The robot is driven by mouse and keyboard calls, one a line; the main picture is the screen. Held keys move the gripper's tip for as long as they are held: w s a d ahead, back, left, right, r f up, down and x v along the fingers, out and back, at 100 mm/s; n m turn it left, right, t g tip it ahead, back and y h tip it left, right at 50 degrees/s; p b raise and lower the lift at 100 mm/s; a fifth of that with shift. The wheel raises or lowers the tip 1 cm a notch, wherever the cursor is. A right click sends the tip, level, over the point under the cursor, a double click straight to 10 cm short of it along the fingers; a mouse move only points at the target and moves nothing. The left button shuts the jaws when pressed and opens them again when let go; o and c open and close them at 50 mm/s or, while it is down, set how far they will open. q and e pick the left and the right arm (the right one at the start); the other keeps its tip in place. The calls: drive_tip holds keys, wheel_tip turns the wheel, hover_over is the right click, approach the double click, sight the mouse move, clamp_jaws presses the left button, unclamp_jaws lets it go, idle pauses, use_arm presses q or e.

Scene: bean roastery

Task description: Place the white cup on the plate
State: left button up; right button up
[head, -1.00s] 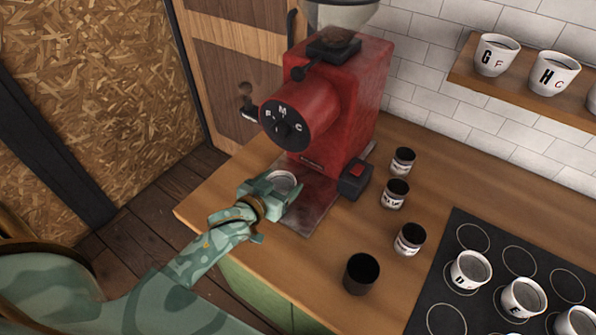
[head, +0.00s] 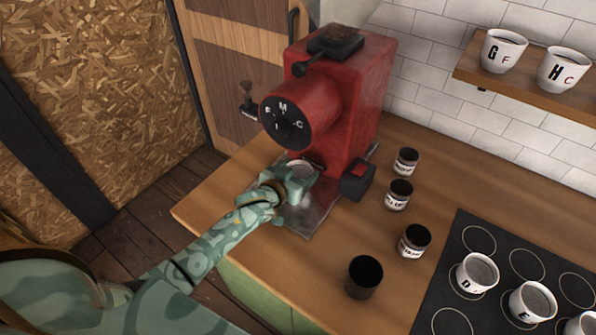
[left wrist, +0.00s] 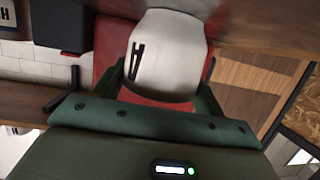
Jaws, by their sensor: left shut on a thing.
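The white cup (head: 299,167) is in my left gripper (head: 297,180), under the front of the red grinder. In the left wrist view the cup (left wrist: 168,55) bears a black letter mark, and the fingers (left wrist: 168,92) are shut on its two sides. The plate, a flat grey metal sheet (head: 318,214) at the grinder's foot, lies below and around the gripper. The gripper hides much of the cup and part of the plate, so I cannot tell whether the cup touches it. My right gripper is out of view.
The red grinder (head: 355,105) stands right behind the cup, with a black box (head: 357,181) beside it. Several small jars (head: 398,195) and a black cup (head: 363,277) stand to the right. A black mat (head: 455,275) holds white cups. The counter's left corner is clear.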

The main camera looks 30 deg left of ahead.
use_arm(q)
drive_tip(key=o, duration=1.1)
drive_tip(key=shift+f, duration=0.1)
drive_tip(key=shift+s+r, duration=0.3)
drive_tip(key=shift+s, duration=0.05)
drive_tip(key=p+v, duration=0.2)
drive_tip(key=v, duration=0.9)
drive_tip(key=shift+p, duration=0.35)
drive_tip(key=shift+s, duration=0.1)
